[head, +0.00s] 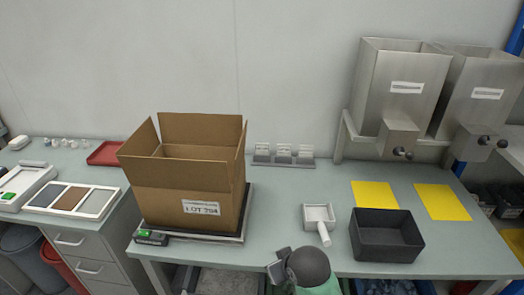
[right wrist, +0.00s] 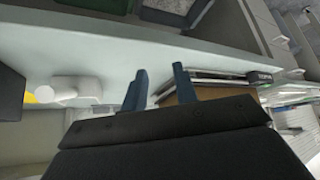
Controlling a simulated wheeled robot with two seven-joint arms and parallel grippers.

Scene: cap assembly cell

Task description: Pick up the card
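Several small white cards (head: 284,150) stand upright in a grey holder (head: 284,161) at the back of the table, right of the cardboard box; their print is too small to read. I cannot tell which one the task means. My right gripper (right wrist: 160,78) shows in the right wrist view with its two blue-grey fingers apart and nothing between them. It is above the table's front area, away from the cards. In the head view, part of my right arm shows at the front edge. My left gripper is not in view.
An open cardboard box (head: 185,195) stands on a scale (head: 150,239) left of the holder. A white scoop (head: 319,217) and a black bin (head: 385,239) sit at front right. Yellow sheets (head: 442,202) lie below metal hoppers (head: 400,85). The table before the holder is clear.

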